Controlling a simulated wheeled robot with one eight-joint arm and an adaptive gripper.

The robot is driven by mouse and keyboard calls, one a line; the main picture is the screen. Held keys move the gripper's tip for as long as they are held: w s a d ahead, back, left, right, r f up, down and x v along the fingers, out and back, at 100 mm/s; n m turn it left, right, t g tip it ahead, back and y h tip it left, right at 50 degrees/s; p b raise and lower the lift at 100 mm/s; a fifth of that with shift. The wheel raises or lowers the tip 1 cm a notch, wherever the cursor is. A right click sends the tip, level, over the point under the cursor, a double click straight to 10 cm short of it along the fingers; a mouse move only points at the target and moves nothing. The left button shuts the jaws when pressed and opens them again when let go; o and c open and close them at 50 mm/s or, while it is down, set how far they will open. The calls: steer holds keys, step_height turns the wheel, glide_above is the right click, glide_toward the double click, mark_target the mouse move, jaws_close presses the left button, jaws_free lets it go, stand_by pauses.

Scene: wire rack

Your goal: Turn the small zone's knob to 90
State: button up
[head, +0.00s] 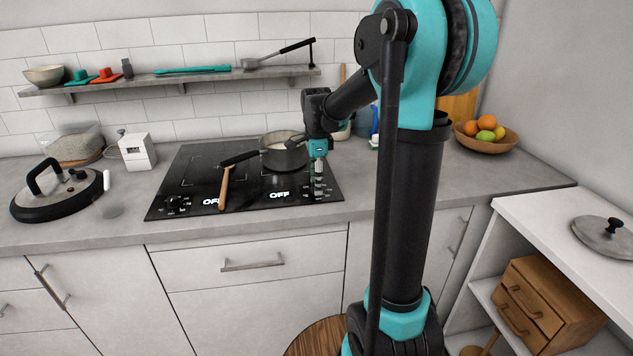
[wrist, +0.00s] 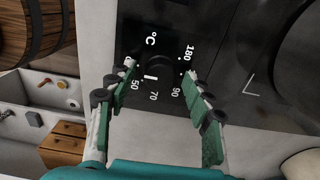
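A black cooktop (head: 190,180) is set in the grey counter. Its right-hand dial lies under my gripper (head: 318,180). In the wrist view, the dark round knob (wrist: 158,70) sits between my gripper's fingertips (wrist: 160,76). The fingers are open, one on each side of the knob; I cannot tell whether they touch it. White marks 50, 70, 90 and 180 and a °C sign surround the knob. A short white bar by the knob lies toward the 50 and 70 side. Both displays on the cooktop read OFF (head: 279,195).
A pot (head: 284,152) stands on the right zone, close to my gripper. Fruit bowl (head: 486,136) stands right.

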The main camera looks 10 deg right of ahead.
steer(key=c, duration=1)
